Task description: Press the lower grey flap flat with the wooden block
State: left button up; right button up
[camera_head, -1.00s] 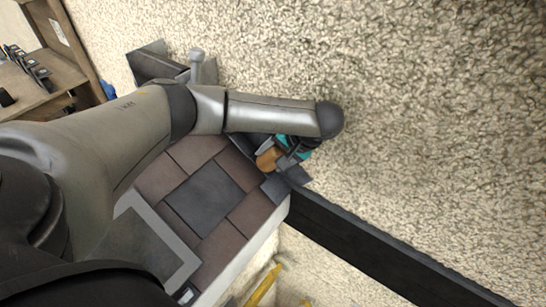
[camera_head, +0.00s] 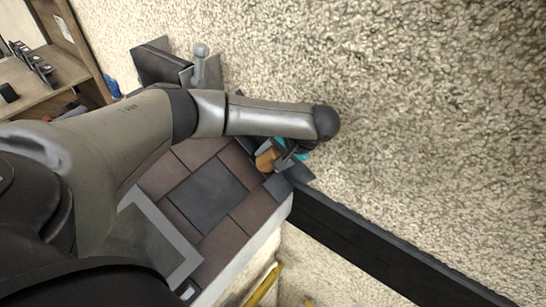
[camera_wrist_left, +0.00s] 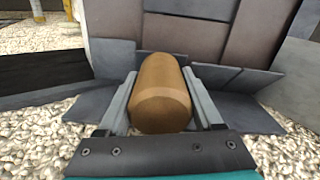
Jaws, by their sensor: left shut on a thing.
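My left gripper (camera_wrist_left: 160,108) is shut on the rounded brown wooden block (camera_wrist_left: 160,90), which lies between its two grey fingers in the left wrist view. In the head view the wooden block (camera_head: 267,159) shows as a small orange-brown piece beside the roof's edge, partly hidden by my left forearm. Grey flap pieces (camera_wrist_left: 235,78) lie along the foot of the tiles, on both sides of the block. A grey flap piece also shows in the head view (camera_head: 297,172) beside the block. I cannot tell whether the block touches the flap. My right gripper is not in view.
Brown and dark grey tiles (camera_head: 205,195) cover the small roof, with a grey-framed window (camera_head: 150,240) in it. A long dark beam (camera_head: 385,245) runs from the roof's corner. A wooden shelf (camera_head: 65,70) stands at upper left.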

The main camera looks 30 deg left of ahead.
aim_at(278, 153)
pick_arm(q)
jog(key=shift+b+x, duration=0.45)
jog(key=shift+x, duration=1)
jog(key=shift+r, duration=0.1)
jog(key=p+v, duration=0.6)
jog(key=p, duration=0.1)
jog(key=shift+r, duration=0.15)
jog(key=shift+p+v, duration=0.85)
jog(key=shift+p, duration=0.05)
jog(key=shift+d, duration=0.1)
